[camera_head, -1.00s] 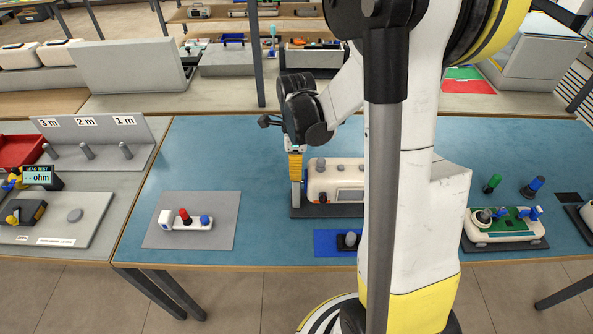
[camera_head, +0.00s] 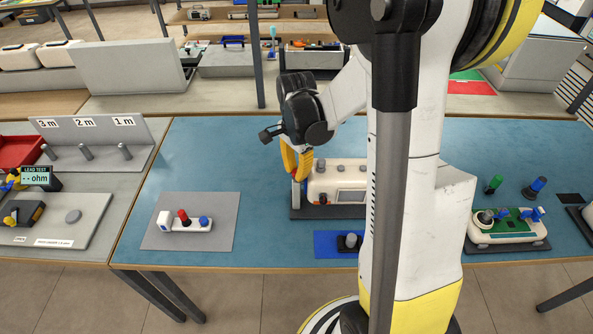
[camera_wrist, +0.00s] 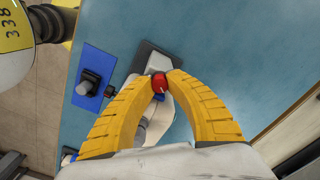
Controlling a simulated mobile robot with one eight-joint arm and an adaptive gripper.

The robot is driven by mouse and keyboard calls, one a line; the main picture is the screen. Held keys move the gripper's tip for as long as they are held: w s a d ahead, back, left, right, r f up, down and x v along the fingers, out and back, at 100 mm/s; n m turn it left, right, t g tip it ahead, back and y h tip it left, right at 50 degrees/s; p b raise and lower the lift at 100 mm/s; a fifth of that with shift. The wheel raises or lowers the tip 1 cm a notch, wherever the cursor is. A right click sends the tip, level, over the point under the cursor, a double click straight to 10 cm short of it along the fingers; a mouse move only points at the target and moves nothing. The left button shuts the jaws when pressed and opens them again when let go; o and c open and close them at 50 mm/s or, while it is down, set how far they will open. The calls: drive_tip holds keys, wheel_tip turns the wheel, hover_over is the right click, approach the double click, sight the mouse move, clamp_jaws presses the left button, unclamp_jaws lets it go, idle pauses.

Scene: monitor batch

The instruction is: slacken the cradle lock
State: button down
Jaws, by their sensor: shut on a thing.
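The white monitor (camera_head: 347,179) sits on a dark grey cradle (camera_head: 312,213) on the blue table, partly behind my arm in the head view. In the wrist view the cradle (camera_wrist: 147,56) shows beyond my fingertips. A red knob (camera_wrist: 159,84), apparently the cradle lock, sits between the yellow fingertips of my gripper (camera_wrist: 159,77), which are closed on it from both sides. In the head view my gripper (camera_head: 299,177) points down at the cradle's left end, and the fingers hide the knob. A grey post (camera_head: 296,196) stands just below the fingers.
A blue mat (camera_head: 327,244) with a dark knobbed block (camera_head: 349,242) lies in front of the cradle. A grey mat (camera_head: 190,235) with a small white device lies left. A green-topped device (camera_head: 510,225) stands right. The table between grey mat and cradle is clear.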

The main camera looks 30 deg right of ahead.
idle(0.3)
drive_tip(key=c, duration=1.3)
unclamp_jaws()
drive_tip(key=shift+a, duration=0.15)
drive_tip(key=shift+o, duration=0.2)
